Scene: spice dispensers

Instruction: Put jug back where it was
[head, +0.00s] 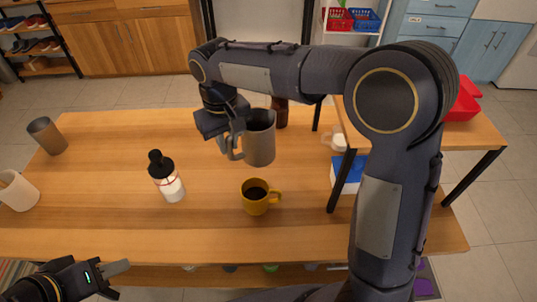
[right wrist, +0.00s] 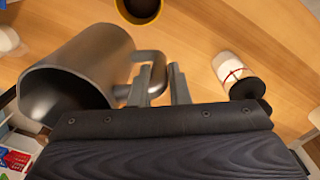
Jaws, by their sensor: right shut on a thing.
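The grey metal jug (head: 260,138) is held above the wooden table, behind the yellow cup. In the right wrist view the jug (right wrist: 85,68) lies to the left of my fingers with its open mouth toward the camera. My right gripper (right wrist: 165,85) is shut on the jug's handle. In the head view my right gripper (head: 228,148) is at the jug's left side. My left gripper (head: 118,267) is at the lower left, away from the jug; its finger gap is not clear. The yellow cup (head: 255,198) holds dark liquid and stands on the table.
A white bottle with a black top (head: 167,180) stands left of the cup. A grey tumbler (head: 46,136) and a white mug (head: 18,192) stand at the far left. A dark brown bottle (head: 280,112) is behind the jug. A raised shelf (head: 470,128) is on the right. The table's left middle is clear.

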